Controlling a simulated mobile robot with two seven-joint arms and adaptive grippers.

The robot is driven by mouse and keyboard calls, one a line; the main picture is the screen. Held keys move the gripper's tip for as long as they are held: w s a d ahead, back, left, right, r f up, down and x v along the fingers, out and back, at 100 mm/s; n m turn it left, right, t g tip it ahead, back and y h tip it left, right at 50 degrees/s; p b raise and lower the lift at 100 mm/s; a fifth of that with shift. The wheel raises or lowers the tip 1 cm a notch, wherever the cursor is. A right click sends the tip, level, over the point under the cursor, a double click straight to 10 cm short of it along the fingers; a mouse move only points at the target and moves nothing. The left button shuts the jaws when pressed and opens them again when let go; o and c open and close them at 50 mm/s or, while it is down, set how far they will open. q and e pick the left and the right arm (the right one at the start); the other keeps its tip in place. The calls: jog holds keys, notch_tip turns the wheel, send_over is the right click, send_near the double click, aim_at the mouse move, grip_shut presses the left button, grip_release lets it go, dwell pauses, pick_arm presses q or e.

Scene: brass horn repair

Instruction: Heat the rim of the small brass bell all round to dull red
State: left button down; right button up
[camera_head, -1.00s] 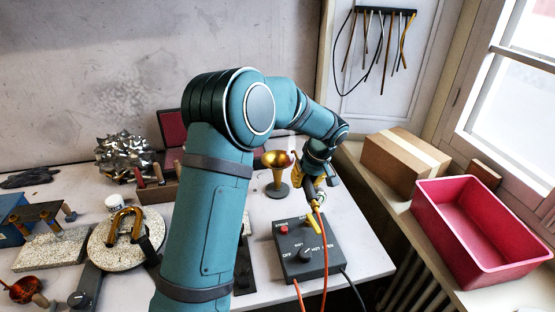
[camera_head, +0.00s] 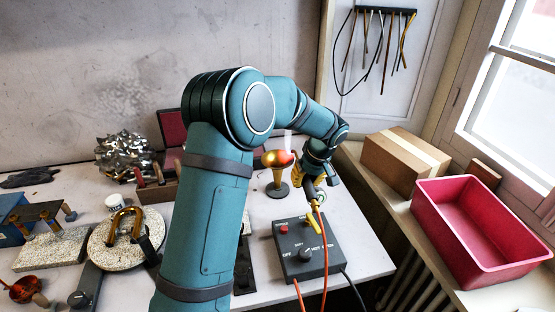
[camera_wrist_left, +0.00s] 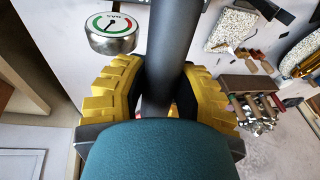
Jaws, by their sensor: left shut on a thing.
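The small brass bell (camera_head: 279,174) stands upright, mouth up, on a dark stand on the bench. Its upper part glows orange-red, strongest at the right, and yellow brass shows at the left; the far side of the rim is hidden. A faint pale flame (camera_head: 287,139) rises above its right side. My left gripper (camera_wrist_left: 165,88) is shut on a dark torch tube (camera_wrist_left: 173,50), with a round gauge (camera_wrist_left: 113,27) beside it. In the head view the torch (camera_head: 311,192) is just right of the bell, its nozzle partly hidden by my gripper. My right gripper is not in view.
A dark control box (camera_head: 304,250) with a knob stands in front of the bell, and an orange hose (camera_head: 325,262) passes over it. A pink bin (camera_head: 482,238) and a cardboard box (camera_head: 405,162) sit on the right sill. A round slab (camera_head: 103,255) lies at left.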

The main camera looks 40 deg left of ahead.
pick_arm(q)
jog(key=shift+a, duration=0.1)
jog(key=shift+s+a, duration=0.25)
jog(key=shift+a, duration=0.5)
jog(key=shift+s+a, duration=0.3)
jog(key=shift+a, duration=0.4)
jog(key=shift+s+a, duration=0.25)
jog(key=shift+a, duration=0.5)
jog(key=shift+s, duration=0.1)
jog(key=shift+s+a+b, duration=0.2)
jog(key=shift+s+b, duration=0.4)
jog(key=shift+s, duration=0.55)
jog(key=shift+s+a+b, duration=0.2)
jog(key=shift+s+b, duration=0.35)
jog(key=shift+s, duration=0.55)
jog(key=shift+s+d+b, duration=0.8)
jog(key=shift+s+d, duration=0.75)
jog(key=shift+d, duration=0.3)
